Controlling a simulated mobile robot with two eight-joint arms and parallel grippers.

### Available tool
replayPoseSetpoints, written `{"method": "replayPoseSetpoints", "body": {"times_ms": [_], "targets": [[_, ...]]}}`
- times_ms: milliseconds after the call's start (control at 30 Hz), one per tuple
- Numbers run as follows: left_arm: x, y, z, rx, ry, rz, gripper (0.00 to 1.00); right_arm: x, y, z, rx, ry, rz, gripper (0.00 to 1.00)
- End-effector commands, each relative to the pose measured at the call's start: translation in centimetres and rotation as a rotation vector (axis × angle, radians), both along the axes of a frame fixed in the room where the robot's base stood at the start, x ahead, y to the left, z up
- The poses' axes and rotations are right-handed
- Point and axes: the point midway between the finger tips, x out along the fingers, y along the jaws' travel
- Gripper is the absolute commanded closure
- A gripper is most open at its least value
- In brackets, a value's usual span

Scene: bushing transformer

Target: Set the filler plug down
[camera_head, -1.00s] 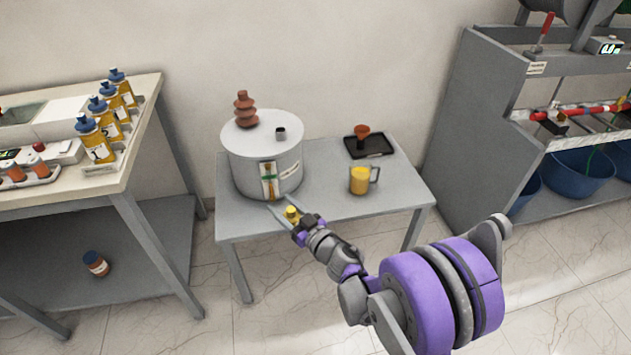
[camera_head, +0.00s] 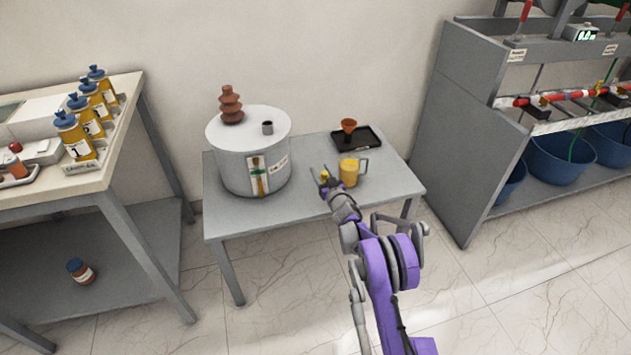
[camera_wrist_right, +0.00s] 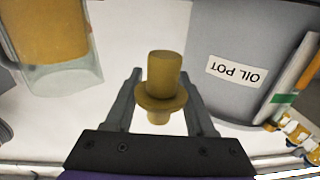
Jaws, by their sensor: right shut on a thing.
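The filler plug (camera_wrist_right: 164,72) is a brass-yellow cylinder with a flange, upright in the right wrist view. My right gripper (camera_wrist_right: 162,100) is shut on it; the plug sits between the two fingers. In the head view the plug (camera_head: 325,176) is a small yellow spot at my right gripper (camera_head: 322,174), over the table just left of the jug. Whether it touches the tabletop is hard to tell. The grey oil pot (camera_head: 245,160) stands to the left, with an open filler neck (camera_head: 267,127) and a brown bushing (camera_head: 231,105) on its lid. My left gripper is not in view.
A glass jug of yellow oil (camera_head: 349,173) stands close to the right gripper. A black tray (camera_head: 368,141) with an orange-brown funnel (camera_head: 348,126) is behind it. The grey table (camera_head: 300,205) is bare along the front. A bottle bench (camera_head: 120,170) is left, a rack (camera_head: 470,130) right.

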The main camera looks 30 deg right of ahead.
Motion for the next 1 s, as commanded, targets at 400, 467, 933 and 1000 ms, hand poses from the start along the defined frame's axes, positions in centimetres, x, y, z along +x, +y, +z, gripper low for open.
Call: {"method": "replayPoseSetpoints", "body": {"times_ms": [400,467,933,1000], "targets": [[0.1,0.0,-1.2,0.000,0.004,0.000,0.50,0.0,0.1,-5.0,0.001,0.000,0.002,0.99],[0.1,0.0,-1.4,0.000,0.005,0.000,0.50,0.0,0.1,-5.8,0.001,0.000,0.002,0.99],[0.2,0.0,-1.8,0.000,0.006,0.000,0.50,0.0,0.1,-6.7,0.000,-0.001,0.002,0.41],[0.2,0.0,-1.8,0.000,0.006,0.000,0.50,0.0,0.1,-6.6,0.000,-0.001,0.002,0.29]]}}
